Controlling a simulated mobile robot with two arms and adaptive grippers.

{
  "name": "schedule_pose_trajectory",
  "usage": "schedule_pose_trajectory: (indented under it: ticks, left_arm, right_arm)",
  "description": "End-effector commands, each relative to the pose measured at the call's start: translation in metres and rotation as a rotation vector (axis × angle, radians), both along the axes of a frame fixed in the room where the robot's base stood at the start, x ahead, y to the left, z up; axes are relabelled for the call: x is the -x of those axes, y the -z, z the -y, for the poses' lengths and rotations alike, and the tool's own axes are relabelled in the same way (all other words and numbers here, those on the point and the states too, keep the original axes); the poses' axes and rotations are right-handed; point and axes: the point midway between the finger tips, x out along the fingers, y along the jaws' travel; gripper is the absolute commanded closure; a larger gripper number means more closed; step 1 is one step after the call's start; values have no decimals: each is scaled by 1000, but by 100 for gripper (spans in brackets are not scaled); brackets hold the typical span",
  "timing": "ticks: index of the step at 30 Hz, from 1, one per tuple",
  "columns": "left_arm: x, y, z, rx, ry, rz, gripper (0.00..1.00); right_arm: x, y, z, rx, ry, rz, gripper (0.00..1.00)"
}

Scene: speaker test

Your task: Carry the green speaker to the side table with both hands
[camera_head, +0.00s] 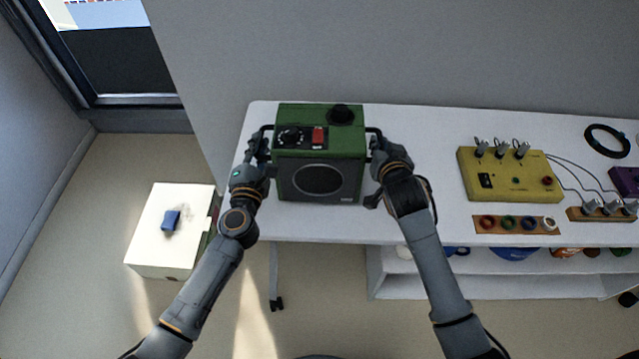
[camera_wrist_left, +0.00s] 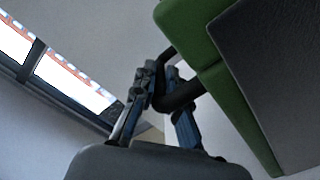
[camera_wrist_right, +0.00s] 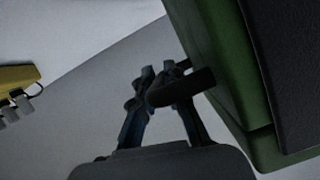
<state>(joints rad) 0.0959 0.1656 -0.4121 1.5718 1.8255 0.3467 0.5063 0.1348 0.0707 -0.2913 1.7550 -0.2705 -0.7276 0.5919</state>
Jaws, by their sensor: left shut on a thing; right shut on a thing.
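The green speaker (camera_head: 345,141) has a dark front with a round grille, a red switch and black knobs. It is at the left end of the white workbench (camera_head: 420,220); I cannot tell whether it touches the top. My left gripper (camera_head: 262,150) is shut on the black handle on its left side, and the handle shows between the fingers in the left wrist view (camera_wrist_left: 178,97). My right gripper (camera_head: 377,157) is shut on the right handle, also seen in the right wrist view (camera_wrist_right: 180,88). The low white side table (camera_head: 150,240) stands on the floor at left.
A blue object (camera_head: 170,220) lies on the side table. A yellow box (camera_head: 510,174) with plugs and cables, a strip of coloured rings (camera_head: 515,225) and a black ring (camera_head: 606,141) are on the bench's right part. A shelf with items is below.

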Motion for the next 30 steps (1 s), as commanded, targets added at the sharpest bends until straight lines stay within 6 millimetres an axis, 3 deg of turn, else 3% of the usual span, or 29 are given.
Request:
schedule_pose_trajectory:
  ticks: [6, 7, 9, 10, 22, 30]
  left_arm:
    - [-1, 12, -1, 1, -2, 5, 100]
    - [0, 11, -1, 0, -1, 0, 81]
    - [0, 11, -1, 0, -1, 0, 67]
    - [0, 11, -1, 0, -1, 0, 65]
    - [9, 11, -1, 0, 0, -1, 65]
    - [61, 12, -4, 1, 0, -4, 65]
  right_arm:
    - [-1, 11, 1, 1, 1, 7, 100]
    - [0, 11, 1, 2, 3, 0, 82]
    - [0, 11, 1, 2, 2, 1, 67]
    - [0, 10, 1, 2, 2, 1, 65]
    - [0, 11, 0, 0, 0, 0, 65]
    - [0, 11, 0, 0, 0, 0, 65]
